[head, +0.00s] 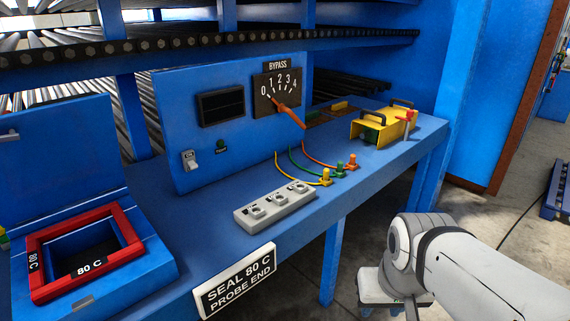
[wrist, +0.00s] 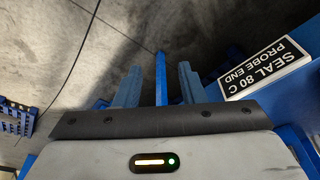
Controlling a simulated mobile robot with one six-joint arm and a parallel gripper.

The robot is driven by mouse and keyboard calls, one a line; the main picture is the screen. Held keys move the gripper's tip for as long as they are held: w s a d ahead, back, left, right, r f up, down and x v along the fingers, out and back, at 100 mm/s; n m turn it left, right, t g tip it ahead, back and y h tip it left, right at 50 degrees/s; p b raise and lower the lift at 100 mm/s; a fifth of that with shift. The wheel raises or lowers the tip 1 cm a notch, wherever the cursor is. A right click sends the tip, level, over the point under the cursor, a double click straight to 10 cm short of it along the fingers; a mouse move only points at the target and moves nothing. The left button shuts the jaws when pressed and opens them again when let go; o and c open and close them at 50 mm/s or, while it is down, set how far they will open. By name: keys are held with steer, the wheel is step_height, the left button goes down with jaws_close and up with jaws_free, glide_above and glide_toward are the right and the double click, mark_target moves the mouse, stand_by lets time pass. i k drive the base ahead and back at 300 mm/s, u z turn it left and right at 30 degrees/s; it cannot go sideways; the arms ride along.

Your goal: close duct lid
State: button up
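A blue duct box (head: 150,262) stands at the left end of the bench. Its square opening has a red seal frame (head: 121,223) marked 80 C. A blue lid (head: 55,150) stands raised behind the opening, with a small handle at its left; I take it as the duct lid. My gripper (wrist: 158,88) shows in the wrist view with its two fingers apart and nothing held between them. It points toward the floor and a blue bench leg, away from the lid. In the head view my arm is at lower right, well apart from the duct box; the fingers cannot be made out there.
The blue bench (head: 225,247) carries a grey socket strip (head: 275,205), coloured plugs with cables, and a yellow open box (head: 373,128). A panel with a bypass dial (head: 277,95) stands behind. A white sign (head: 235,283) hangs on the front edge.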

mark_target(66, 151)
steer(key=z, duration=1.8)
steer(key=k, duration=1.2)
steer(key=u, duration=2.15)
steer(key=i, duration=1)
steer(key=u, duration=0.1)
